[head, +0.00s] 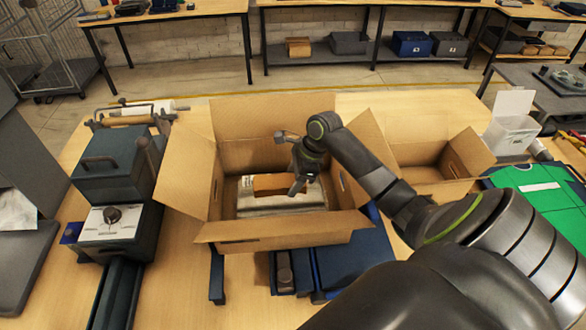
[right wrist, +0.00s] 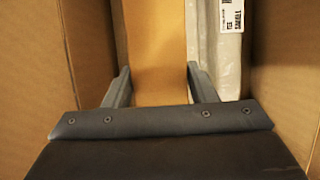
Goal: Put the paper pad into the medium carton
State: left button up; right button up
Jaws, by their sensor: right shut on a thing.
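The paper pad (head: 272,184) is a flat orange-brown block. My right gripper (head: 297,184) is inside the large open carton (head: 230,247) in the middle of the table, shut on the pad's right end. In the right wrist view, the pad (right wrist: 158,40) lies between the two fingers of my right gripper (right wrist: 160,85), with carton walls on both sides. In the head view the pad is low in the carton, over or on a pale wrapped packet; I cannot tell whether they touch. My left gripper is not in view.
The pale packet (right wrist: 216,50) has a barcode label and shows beside the pad. The carton's flaps (head: 185,165) stand outward. A smaller open carton (head: 420,180) is at its right, then a green mat (head: 545,205). A dark machine (head: 110,165) stands at the left.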

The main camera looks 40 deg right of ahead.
jog(key=o, duration=1)
jog(key=shift+r, duration=0.1)
notch_tip(320, 180, up, 16)
jog(key=shift+f, duration=0.1)
dwell(0.9)
